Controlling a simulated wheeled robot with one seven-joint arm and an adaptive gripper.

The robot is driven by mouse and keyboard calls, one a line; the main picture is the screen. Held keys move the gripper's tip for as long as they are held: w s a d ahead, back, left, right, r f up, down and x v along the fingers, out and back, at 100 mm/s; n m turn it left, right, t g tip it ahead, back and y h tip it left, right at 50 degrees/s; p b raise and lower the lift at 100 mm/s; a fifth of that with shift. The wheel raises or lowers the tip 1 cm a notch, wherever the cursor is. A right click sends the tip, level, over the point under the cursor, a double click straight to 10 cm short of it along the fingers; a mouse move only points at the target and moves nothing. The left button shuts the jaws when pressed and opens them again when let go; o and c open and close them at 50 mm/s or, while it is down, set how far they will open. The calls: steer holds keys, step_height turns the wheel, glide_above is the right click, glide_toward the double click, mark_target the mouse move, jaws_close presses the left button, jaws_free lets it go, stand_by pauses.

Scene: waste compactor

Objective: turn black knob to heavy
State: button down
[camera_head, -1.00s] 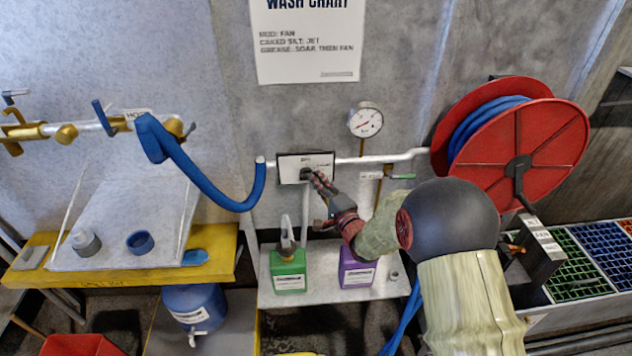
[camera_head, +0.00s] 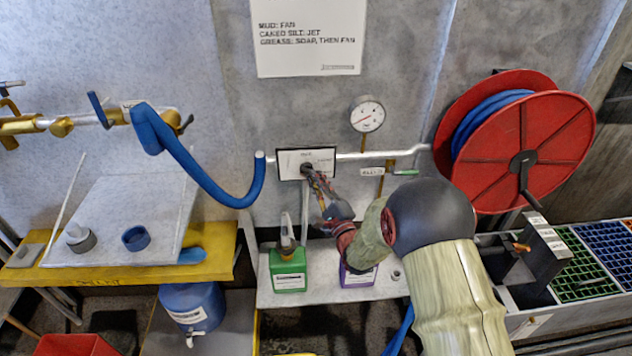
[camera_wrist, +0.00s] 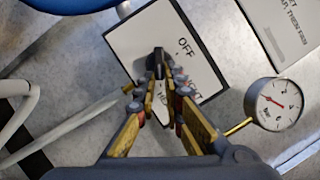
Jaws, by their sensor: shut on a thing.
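A white panel with a dark frame (camera_head: 322,153) is on the grey wall. The black knob (camera_head: 306,168) sits at its middle. My gripper (camera_head: 310,173) reaches it from below right and is shut on the knob. In the wrist view the panel (camera_wrist: 133,33) is tilted, and the black knob (camera_wrist: 158,60) stands between my gripper's fingertips (camera_wrist: 160,80). "OFF" is printed above and right of the knob. Two more labels lie below and right, partly hidden by my fingers; one begins with "HE". Which label the knob points at I cannot tell.
A pressure gauge (camera_head: 367,114) and pipe are right of the panel, with a red hose reel (camera_head: 522,140) farther right. A blue hose (camera_head: 205,180) hangs left. A green bottle (camera_head: 289,272) and a purple bottle (camera_head: 357,277) stand on a shelf below.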

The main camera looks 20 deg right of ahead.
steer(key=shift+f, duration=0.1)
steer(key=c, duration=1.9)
jaws_free()
steer(key=v, duration=1.2)
steer(key=shift+d, duration=0.1)
